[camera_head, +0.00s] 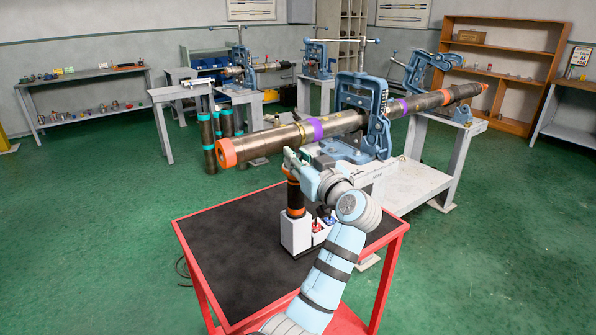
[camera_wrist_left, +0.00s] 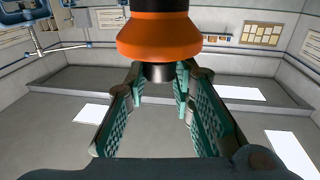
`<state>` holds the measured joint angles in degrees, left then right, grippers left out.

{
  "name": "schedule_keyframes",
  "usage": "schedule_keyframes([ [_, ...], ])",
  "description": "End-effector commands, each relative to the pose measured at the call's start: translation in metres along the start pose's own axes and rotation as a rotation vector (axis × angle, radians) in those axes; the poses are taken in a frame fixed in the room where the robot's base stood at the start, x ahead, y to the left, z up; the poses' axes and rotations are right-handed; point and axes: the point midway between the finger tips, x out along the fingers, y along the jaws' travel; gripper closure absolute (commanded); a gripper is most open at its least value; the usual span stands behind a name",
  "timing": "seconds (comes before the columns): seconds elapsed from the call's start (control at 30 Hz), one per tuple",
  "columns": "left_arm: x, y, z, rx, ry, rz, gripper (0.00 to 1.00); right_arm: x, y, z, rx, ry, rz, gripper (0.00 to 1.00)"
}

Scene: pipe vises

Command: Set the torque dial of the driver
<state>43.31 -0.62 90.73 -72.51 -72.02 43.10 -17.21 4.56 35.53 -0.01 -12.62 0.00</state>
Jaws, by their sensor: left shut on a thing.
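The driver (camera_head: 295,197), dark with orange bands, stands upright in a white holder (camera_head: 296,234) on the red-framed cart. My left gripper (camera_head: 291,165) is at the driver's upper end. In the left wrist view, an orange collar (camera_wrist_left: 158,40) and a short dark end (camera_wrist_left: 158,73) of the driver show at top centre. The teal-padded fingers of my left gripper (camera_wrist_left: 160,80) lie on both sides of that dark end and are shut on it. I cannot read any dial marks. My right gripper is not in view.
The black cart top (camera_head: 230,245) is mostly clear. Small red and blue items (camera_head: 319,226) sit beside the holder. A long pipe (camera_head: 270,142) held in a blue vise (camera_head: 362,105) runs just behind my left gripper. Green floor (camera_head: 90,220) is free at left.

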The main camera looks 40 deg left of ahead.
Motion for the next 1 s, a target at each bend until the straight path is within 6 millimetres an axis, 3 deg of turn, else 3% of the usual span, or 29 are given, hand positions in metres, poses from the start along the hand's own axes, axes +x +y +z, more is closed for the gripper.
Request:
schedule_keyframes([
  [0.13, 0.0000, 0.0012, 0.0028, 0.000, -0.004, -0.033, 1.00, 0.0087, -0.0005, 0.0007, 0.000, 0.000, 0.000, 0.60],
  [0.6, 0.0003, 0.0008, 0.0013, 0.002, -0.004, -0.049, 1.00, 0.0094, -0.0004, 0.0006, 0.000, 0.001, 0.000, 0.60],
  [0.63, 0.0003, 0.0007, 0.0013, 0.002, -0.004, -0.049, 0.74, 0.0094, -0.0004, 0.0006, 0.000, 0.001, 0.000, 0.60],
  [0.73, 0.0004, 0.0007, 0.0011, 0.001, -0.004, -0.049, 0.58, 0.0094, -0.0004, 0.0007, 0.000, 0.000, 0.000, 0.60],
  [1.0, 0.0002, 0.0007, 0.0005, 0.001, -0.002, -0.049, 0.57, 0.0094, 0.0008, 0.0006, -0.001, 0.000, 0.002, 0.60],
])
